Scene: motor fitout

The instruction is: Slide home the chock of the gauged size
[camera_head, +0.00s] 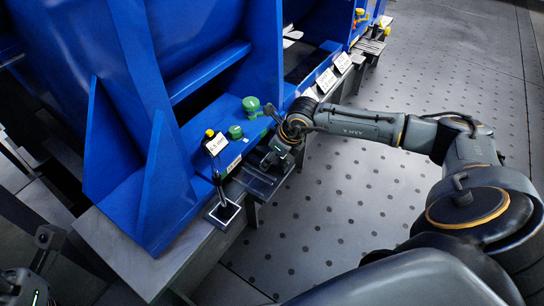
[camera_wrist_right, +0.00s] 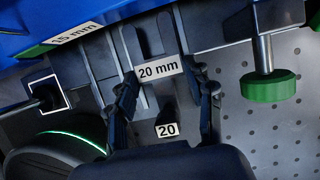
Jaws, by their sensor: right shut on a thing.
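In the right wrist view a dark, fork-shaped chock with a "20 mm" label (camera_wrist_right: 160,69) lies between the fingers of my right gripper (camera_wrist_right: 168,100). The fingers are shut on it. A smaller "20" tag shows nearer the palm, and the two prongs point toward the blue machine. In the head view my right gripper (camera_head: 274,160) is low beside the machine's foot, and the chock is hard to make out there. A label reading "15 mm" (camera_wrist_right: 75,33) is on the machine's edge. My left gripper (camera_head: 22,284) is partly in view at the lower left; its fingers are unclear.
The blue machine frame (camera_head: 150,90) fills the left. A stand with a small display (camera_head: 216,143) and a white-outlined base is left of my right gripper. Green knobs (camera_head: 251,103) are close above; one shows in the wrist view (camera_wrist_right: 267,88). Perforated floor (camera_head: 340,220) is open to the right.

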